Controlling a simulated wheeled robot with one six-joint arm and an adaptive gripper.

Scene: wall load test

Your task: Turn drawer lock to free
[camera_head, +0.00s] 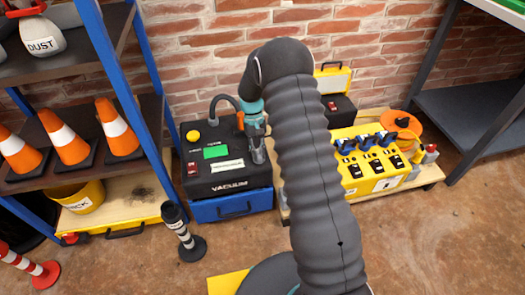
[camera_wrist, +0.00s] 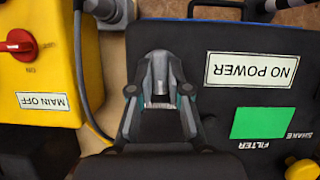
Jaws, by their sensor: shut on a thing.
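The black vacuum unit (camera_head: 205,185) stands on the floor against the brick wall, with a blue drawer (camera_head: 230,206) at its base that looks shut. My gripper (camera_head: 258,154) points down at the right edge of the unit's top. In the wrist view my gripper (camera_wrist: 160,68) is shut on a small grey part beside the NO POWER label (camera_wrist: 262,70). This part appears to be the drawer lock; the fingers hide most of it, and its turn position cannot be read. The green filter panel (camera_wrist: 258,122) lies beside the label.
A yellow switch box (camera_head: 375,165) with blue-and-black levers is to the right of my arm. In the wrist view a yellow box with a red knob (camera_wrist: 18,45) and a grey cable (camera_wrist: 82,70) are close by. A shelf with orange cones (camera_head: 65,138) is at left, and a black-and-white post (camera_head: 184,232) stands in front.

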